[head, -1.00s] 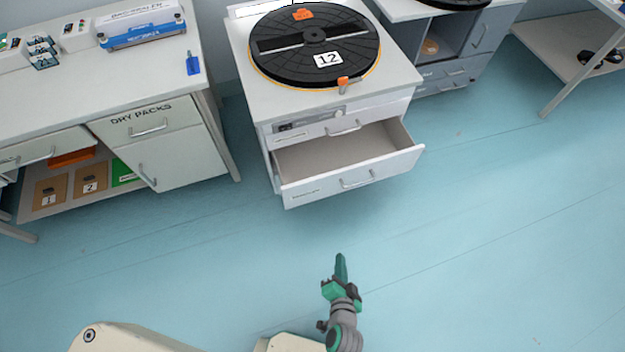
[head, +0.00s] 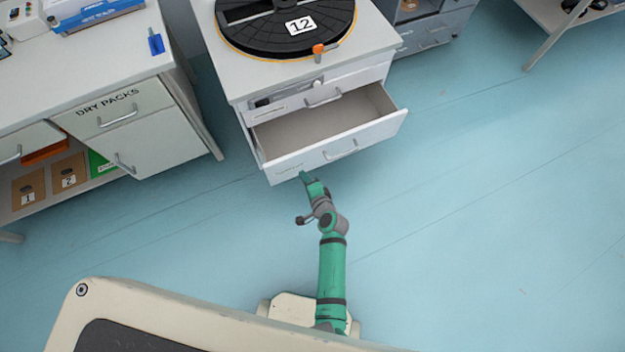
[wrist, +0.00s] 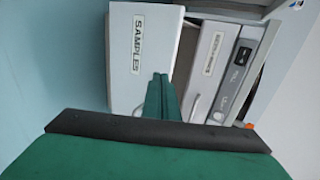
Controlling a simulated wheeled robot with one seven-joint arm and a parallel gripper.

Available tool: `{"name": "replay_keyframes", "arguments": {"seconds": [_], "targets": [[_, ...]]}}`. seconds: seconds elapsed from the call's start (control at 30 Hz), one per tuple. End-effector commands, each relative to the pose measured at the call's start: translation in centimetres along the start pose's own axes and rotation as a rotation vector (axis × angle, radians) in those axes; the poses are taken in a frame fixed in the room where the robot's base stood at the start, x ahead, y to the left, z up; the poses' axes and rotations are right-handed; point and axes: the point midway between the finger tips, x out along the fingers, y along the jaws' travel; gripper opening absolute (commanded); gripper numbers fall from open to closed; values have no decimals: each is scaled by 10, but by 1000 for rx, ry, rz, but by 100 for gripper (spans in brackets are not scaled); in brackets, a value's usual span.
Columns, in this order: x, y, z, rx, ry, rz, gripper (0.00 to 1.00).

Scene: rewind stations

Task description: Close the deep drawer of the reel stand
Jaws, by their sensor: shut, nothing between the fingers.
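The reel stand (head: 245,85) is a white cabinet carrying a black reel marked 12. Its deep lower drawer (head: 300,161) is pulled well out and looks empty inside. The drawer has a bar handle on its front, and the wrist view shows its front labelled SAMPLES (wrist: 150,62). My gripper (head: 304,176) is shut and empty, close in front of the drawer's lower left front. In the wrist view the closed green fingers (wrist: 160,92) overlap the edge of that front; I cannot tell whether they touch it.
A shallower drawer (head: 290,105) above is shut. The dry packs bench (head: 160,130) stands to the left with a narrow gap between. Another cabinet (head: 430,30) stands behind right. The blue floor (head: 480,200) is clear to the right and in front.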

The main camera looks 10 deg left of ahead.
Motion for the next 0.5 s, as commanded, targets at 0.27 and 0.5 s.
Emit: {"name": "replay_keyframes", "arguments": {"seconds": [0.27,0.5], "targets": [[49,-1,-5,5,8,0,0],[72,-15,-9,6,13,1,0]]}}
